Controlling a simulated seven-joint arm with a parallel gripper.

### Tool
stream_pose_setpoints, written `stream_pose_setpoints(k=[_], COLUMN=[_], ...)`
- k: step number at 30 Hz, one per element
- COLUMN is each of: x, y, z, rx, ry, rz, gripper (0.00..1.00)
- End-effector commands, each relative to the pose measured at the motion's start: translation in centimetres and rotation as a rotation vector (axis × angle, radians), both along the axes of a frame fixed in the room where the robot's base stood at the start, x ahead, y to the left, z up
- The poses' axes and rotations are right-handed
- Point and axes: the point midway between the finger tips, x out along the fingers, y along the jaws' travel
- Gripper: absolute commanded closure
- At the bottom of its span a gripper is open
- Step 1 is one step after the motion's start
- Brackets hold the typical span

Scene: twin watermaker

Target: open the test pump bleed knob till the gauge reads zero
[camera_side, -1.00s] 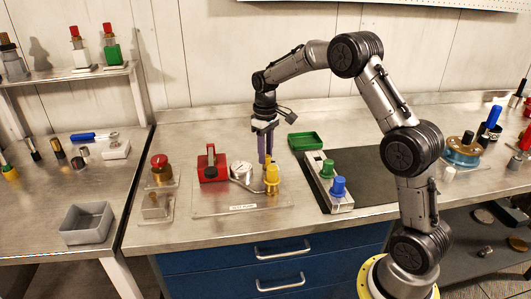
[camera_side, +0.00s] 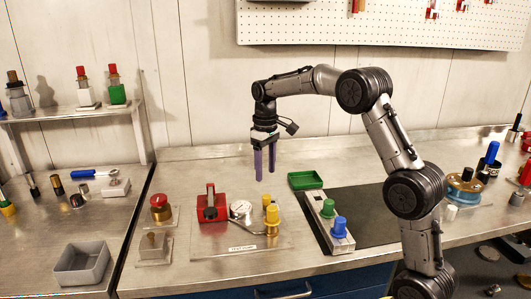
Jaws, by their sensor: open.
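The test pump stands on a clear base plate (camera_side: 262,246) with a label at its front edge. It has a red body with a handle (camera_side: 211,207), a round white-faced gauge (camera_side: 240,210) and yellow knob-like parts at its right, a front one (camera_side: 272,220) and a smaller one behind (camera_side: 266,200). I cannot tell which one is the bleed knob. The gauge's needle is too small to read. My gripper (camera_side: 265,175) hangs above the yellow parts, pointing down, with its two purple fingers apart and nothing between them.
A block with green and blue knobs (camera_side: 327,225) stands right of the pump, beside a dark mat (camera_side: 370,215). A green tray (camera_side: 305,180) lies behind it. A red-topped part (camera_side: 160,207) stands at left. A grey bin (camera_side: 82,264) is on the left bench.

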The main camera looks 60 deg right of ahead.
Motion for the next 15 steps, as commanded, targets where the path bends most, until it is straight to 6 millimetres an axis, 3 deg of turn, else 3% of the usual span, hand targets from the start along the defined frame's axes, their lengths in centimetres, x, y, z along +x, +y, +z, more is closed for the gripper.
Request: stream_pose_setpoints(k=[6, 15], x=[0.1, 0.0], y=[0.0, 0.0], z=[3.9, 5.6], rx=[-0.001, 0.0], ry=[-0.003, 0.0], rz=[0.0, 0.0], gripper=[0.38, 0.38])
